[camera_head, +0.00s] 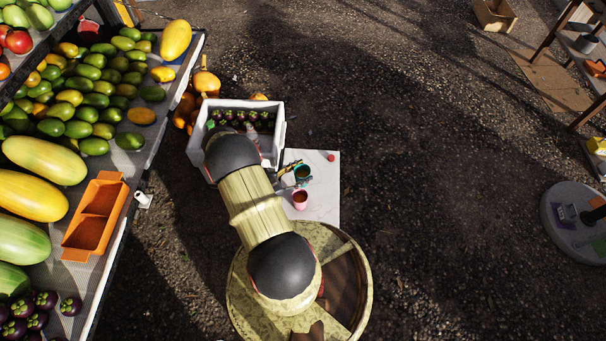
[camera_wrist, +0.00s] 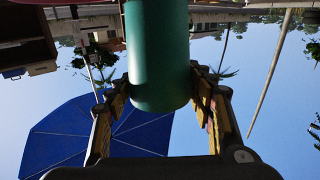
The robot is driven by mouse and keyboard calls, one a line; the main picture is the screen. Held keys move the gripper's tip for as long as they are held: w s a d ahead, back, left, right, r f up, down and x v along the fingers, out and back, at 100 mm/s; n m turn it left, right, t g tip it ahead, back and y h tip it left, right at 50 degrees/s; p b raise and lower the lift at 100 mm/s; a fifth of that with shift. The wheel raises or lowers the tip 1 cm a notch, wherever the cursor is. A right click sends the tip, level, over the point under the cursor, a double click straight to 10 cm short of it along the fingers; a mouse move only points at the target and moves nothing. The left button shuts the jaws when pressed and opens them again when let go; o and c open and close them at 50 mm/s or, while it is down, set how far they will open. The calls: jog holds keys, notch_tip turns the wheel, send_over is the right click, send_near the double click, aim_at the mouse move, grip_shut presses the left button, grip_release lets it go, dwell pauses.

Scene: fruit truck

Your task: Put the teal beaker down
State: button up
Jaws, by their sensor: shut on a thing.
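The teal beaker (camera_wrist: 157,60) fills the upper middle of the wrist view, between the two fingers of my gripper (camera_wrist: 160,88), which is shut on it. In the head view the teal beaker (camera_head: 303,172) shows small, with my gripper (camera_head: 292,175) at its left side, partly hidden by my arm. I cannot tell whether the beaker touches the board.
A white crate (camera_head: 277,143) of dark fruit stands to the left of the board. A small red thing (camera_head: 331,157) lies near the board's upper right corner. The fruit stand (camera_head: 143,175) fills the left side. The board's lower right part is bare.

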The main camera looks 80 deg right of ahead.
jog(key=d+f+b, duration=0.1)
jog(key=d+f, duration=0.1)
jog(key=f, duration=0.1)
jog(key=d+f+b, duration=0.2)
jog(key=d+f, duration=0.1)
jog(key=d+f+b, duration=0.2)
jog(key=f, duration=0.2)
jog(key=shift+w+d, duration=0.2)
jog(key=shift+w, duration=0.15)
jog(key=o, duration=1.3)
jog(key=shift+f, duration=0.15)
jog(key=shift+w+a+r, duration=0.2)
jog(key=shift+w, duration=0.05)
jog(key=p+v, duration=0.2)
jog(key=v, duration=0.9)
jog(key=shift+w+a, duration=0.15)
